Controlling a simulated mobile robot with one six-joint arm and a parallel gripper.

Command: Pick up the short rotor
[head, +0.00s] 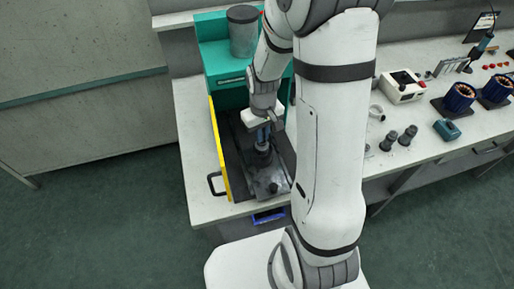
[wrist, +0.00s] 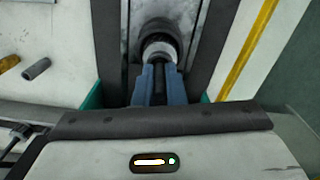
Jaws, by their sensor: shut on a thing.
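My gripper (head: 263,138) points down inside the teal and yellow machine in the head view. Its blue fingers (wrist: 160,85) are shut on a rotor-like part, whose dark shaft shows between them in the wrist view. The part (wrist: 157,48) has a pale metal collar and a dark round section beyond it. In the head view its dark lower body (head: 263,154) shows upright below the fingers, over the machine's grey bed (head: 268,186). I cannot tell whether it touches the bed, or its full length. Two dark stepped parts (head: 388,140) (head: 408,135) stand apart on the bench.
A white box (head: 402,87) and copper-wound parts (head: 459,96) stand on the bench at right.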

